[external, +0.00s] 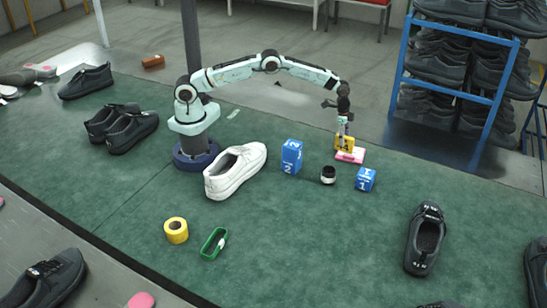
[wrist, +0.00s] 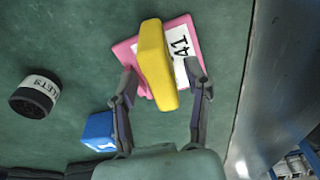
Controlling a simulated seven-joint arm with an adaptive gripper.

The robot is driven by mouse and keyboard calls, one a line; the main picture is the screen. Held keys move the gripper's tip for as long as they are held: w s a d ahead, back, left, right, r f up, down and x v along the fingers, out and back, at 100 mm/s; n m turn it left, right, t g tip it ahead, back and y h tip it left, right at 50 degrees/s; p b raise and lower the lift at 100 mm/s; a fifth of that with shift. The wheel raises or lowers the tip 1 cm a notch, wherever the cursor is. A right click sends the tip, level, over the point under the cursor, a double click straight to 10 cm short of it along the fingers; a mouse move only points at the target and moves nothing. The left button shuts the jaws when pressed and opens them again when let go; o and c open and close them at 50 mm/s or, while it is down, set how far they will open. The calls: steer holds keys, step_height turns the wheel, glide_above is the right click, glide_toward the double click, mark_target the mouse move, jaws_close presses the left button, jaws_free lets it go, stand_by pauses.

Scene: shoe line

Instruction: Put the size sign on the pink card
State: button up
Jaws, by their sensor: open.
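The yellow size sign (external: 345,142) appears to stand upright on the back part of the pink card (external: 353,157), right of centre. In the wrist view the sign (wrist: 154,60) is seen from above, over the pink card (wrist: 124,50). A white panel reading "41" shows beside its yellow top edge; I cannot tell whether it belongs to the sign or the card. My gripper (external: 345,123) points down at the sign. In the wrist view my gripper (wrist: 162,72) is open, one finger on each side of the sign. The card's part beneath the sign is hidden.
A black jar with a white label (external: 328,175) and two blue number blocks (external: 292,156) (external: 365,179) stand nearby. A white shoe (external: 235,171), yellow tape roll (external: 176,230) and green tray (external: 214,243) are further left. A blue shoe rack (external: 452,93) stands behind.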

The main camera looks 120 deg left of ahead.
steer(key=r, duration=0.6)
steer(key=s+r, duration=0.1)
steer(key=r, duration=0.2)
steer(key=shift+s, duration=0.1)
steer(key=shift+d, duration=0.1)
steer(key=s+d+r, duration=0.5)
steer(key=d+r, duration=0.1)
steer(key=d, duration=0.2)
steer(key=s+d+r, duration=0.4)
steer(key=d+r, duration=0.3)
steer(key=d, duration=0.2)
steer(key=s+d+f+g, duration=0.1)
steer(key=s+d, duration=0.4)
steer(key=s, duration=0.7)
steer(key=s+d+f+n, duration=0.1)
steer(key=s+d, duration=0.4)
steer(key=s, duration=0.7)
steer(key=shift+g+y, duration=0.4)
